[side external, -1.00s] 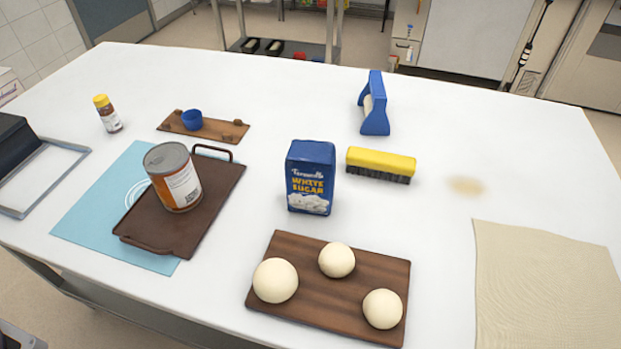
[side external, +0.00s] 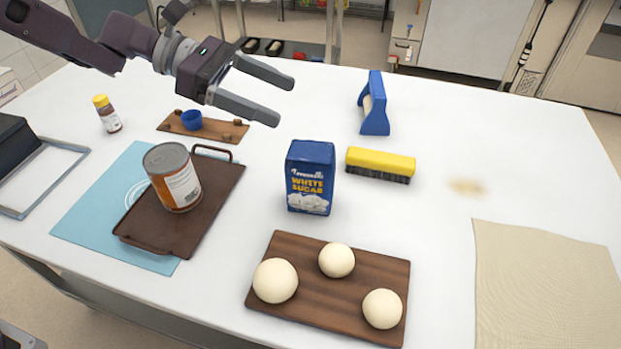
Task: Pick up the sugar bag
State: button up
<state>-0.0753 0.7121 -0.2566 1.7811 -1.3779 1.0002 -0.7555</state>
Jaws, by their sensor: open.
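The sugar bag (side external: 310,178) is a blue upright pack with a "White Sugar" label, standing near the middle of the white table. My gripper (side external: 284,100) reaches in from the upper left, its two fingers apart with nothing between them. In the picture it is above and a little left of the sugar bag, not touching it. The bag is in full view.
A yellow brush (side external: 380,164) stands close right of the bag, and a blue-handled tool (side external: 374,105) behind it. A wooden board (side external: 322,311) with three dough balls lies in front. A can (side external: 173,178) stands on a brown tray (side external: 222,180) to the left.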

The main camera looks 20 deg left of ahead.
send_near(311, 164)
jog(key=w+d+f, duration=0.2)
jog(key=w+f, duration=0.1)
jog(key=f, duration=0.1)
jog(key=x, duration=0.7)
jog(key=shift+f, duration=0.1)
grip_shut()
